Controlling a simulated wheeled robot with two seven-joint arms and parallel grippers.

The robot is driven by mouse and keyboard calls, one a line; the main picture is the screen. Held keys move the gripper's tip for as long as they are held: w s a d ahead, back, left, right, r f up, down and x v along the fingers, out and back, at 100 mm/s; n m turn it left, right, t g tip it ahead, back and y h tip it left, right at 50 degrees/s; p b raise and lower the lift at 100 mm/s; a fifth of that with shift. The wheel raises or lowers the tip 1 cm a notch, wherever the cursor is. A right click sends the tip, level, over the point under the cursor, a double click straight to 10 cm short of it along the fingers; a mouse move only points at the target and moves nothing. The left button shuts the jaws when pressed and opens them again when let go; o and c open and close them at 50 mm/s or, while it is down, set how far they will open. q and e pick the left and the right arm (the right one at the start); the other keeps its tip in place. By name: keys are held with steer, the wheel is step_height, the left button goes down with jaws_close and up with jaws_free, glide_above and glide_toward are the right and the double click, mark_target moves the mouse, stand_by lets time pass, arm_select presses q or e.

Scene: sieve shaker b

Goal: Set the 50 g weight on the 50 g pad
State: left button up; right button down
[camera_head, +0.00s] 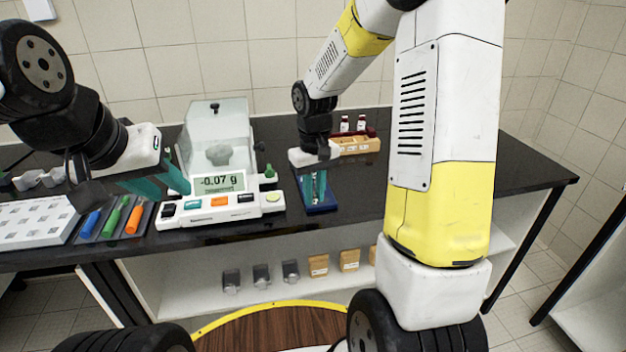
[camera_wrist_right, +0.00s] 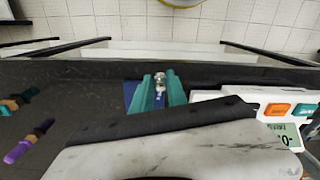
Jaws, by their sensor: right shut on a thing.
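My right gripper (camera_head: 317,188) points down over a small blue tray (camera_head: 320,207) on the dark bench, right of the balance. In the right wrist view its teal fingers (camera_wrist_right: 160,92) are shut on a small shiny metal weight (camera_wrist_right: 159,80), with the blue tray (camera_wrist_right: 130,92) below and beside it. Whether the weight touches the tray cannot be told. The 50 g marking and the pad's label are not readable. My left gripper (camera_head: 165,183) is at the left of the balance, its teal fingers apart and nothing seen between them.
The balance (camera_head: 220,205) has a clear draft shield (camera_head: 218,130) and reads -0.07 g. A wooden block (camera_head: 358,145) and a dark red rack with vials (camera_head: 352,127) stand behind the tray.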

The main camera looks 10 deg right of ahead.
steer(key=w+d, duration=0.1)
steer(key=w, duration=0.1)
steer(key=w+d, duration=0.1)
steer(key=w, duration=0.1)
steer(key=w+d, duration=0.2)
steer(key=shift+w+f, duration=0.1)
steer(key=shift+f, duration=2)
steer(key=shift+f, duration=0.15)
steer(key=c, duration=1.3)
jaws_free()
